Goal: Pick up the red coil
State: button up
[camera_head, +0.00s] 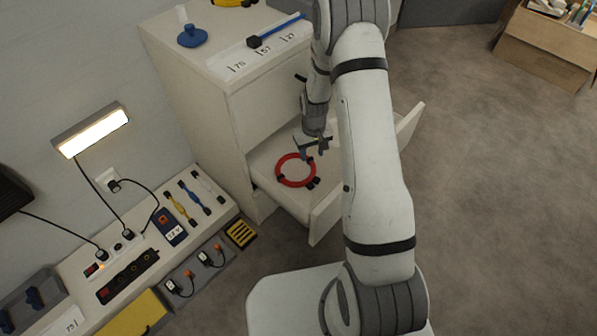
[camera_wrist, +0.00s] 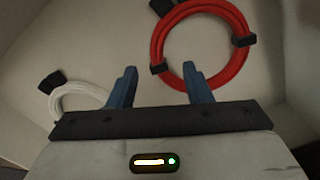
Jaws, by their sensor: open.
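The red coil (camera_head: 281,176) lies flat in an open white drawer (camera_head: 326,213). It is a ring with black clips. In the wrist view the red coil (camera_wrist: 157,50) is at the upper middle and right, its top cut off by the picture edge. My gripper (camera_head: 316,150) is above the drawer, just beyond the coil in the head view. The fingertips point toward the coil's near edge. I cannot tell how high above it they are.
A white coil (camera_wrist: 82,90) with a black clip lies left of the red one. The drawer walls surround both. The cabinet top (camera_head: 222,62) holds a blue object (camera_head: 192,37). A bench (camera_head: 205,215) with tools and cables stands at the left.

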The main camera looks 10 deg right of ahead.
aim_at(313, 163)
jog(key=f, duration=0.1)
jog(key=f+b, duration=0.1)
jog(key=f, duration=0.1)
jog(key=f+b, duration=0.1)
jog(key=f, duration=0.1)
jog(key=shift+d, duration=0.25)
jog(key=shift+c, duration=0.6)
grip_shut()
